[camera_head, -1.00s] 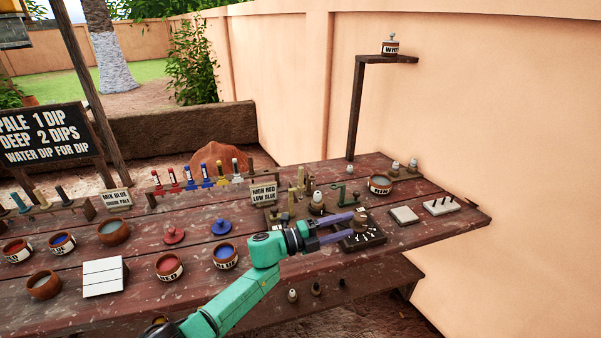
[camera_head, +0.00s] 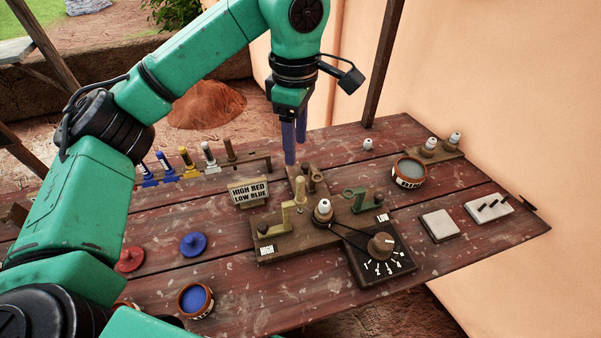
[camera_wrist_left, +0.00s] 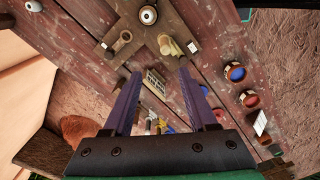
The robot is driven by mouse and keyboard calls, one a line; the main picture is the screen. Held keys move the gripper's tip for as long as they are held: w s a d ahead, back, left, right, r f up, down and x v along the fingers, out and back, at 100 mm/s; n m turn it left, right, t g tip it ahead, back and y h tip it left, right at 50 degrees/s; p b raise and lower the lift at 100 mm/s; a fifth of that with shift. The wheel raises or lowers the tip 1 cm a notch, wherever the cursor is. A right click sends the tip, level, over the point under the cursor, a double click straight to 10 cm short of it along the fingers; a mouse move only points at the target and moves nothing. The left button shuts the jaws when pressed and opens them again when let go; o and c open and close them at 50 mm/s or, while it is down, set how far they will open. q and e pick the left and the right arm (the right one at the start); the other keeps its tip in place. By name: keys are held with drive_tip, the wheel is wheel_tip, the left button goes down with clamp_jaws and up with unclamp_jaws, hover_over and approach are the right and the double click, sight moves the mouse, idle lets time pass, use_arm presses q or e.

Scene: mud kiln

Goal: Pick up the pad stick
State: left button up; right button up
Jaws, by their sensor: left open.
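My left gripper (camera_head: 295,150) is open and empty, pointing down above the back of the table, behind the brown cross-shaped board (camera_head: 278,245). Its two purple fingers also frame the wrist view (camera_wrist_left: 159,76). Short upright sticks stand in a wooden rack (camera_head: 262,158) left of the fingers: blue, yellow and white ones, and a plain brown stick (camera_head: 229,149) at the right. A brown knobbed peg (camera_head: 314,178) stands on the board just below the fingers; it also shows in the wrist view (camera_wrist_left: 123,38). I cannot tell which is the pad stick. My right gripper is out of view.
A "HIGH RED LOW BLUE" sign (camera_head: 249,193) stands left of the board. A dial box (camera_head: 380,262), a labelled bowl (camera_head: 409,172) and pale tiles (camera_head: 440,225) lie to the right. A dark post (camera_head: 381,65) rises behind.

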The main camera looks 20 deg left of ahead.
sight(299, 177)
use_arm(q)
drive_tip(key=f, duration=0.2)
drive_tip(key=s+f, duration=0.1)
drive_tip(key=f, duration=0.1)
drive_tip(key=s+d+f, duration=0.1)
drive_tip(key=f, duration=0.2)
drive_tip(key=w+f, duration=0.1)
drive_tip(key=f, duration=0.1)
drive_tip(key=shift+f, duration=0.25)
drive_tip(key=shift+s+d+f+p, duration=0.1)
drive_tip(key=shift+f+p, duration=0.35)
drive_tip(key=shift+f, duration=0.2)
drive_tip(key=shift+s+d+f+p, duration=0.1)
drive_tip(key=shift+f+p, duration=0.3)
drive_tip(key=shift+f, duration=0.55)
drive_tip(key=shift+a, duration=0.1)
clamp_jaws()
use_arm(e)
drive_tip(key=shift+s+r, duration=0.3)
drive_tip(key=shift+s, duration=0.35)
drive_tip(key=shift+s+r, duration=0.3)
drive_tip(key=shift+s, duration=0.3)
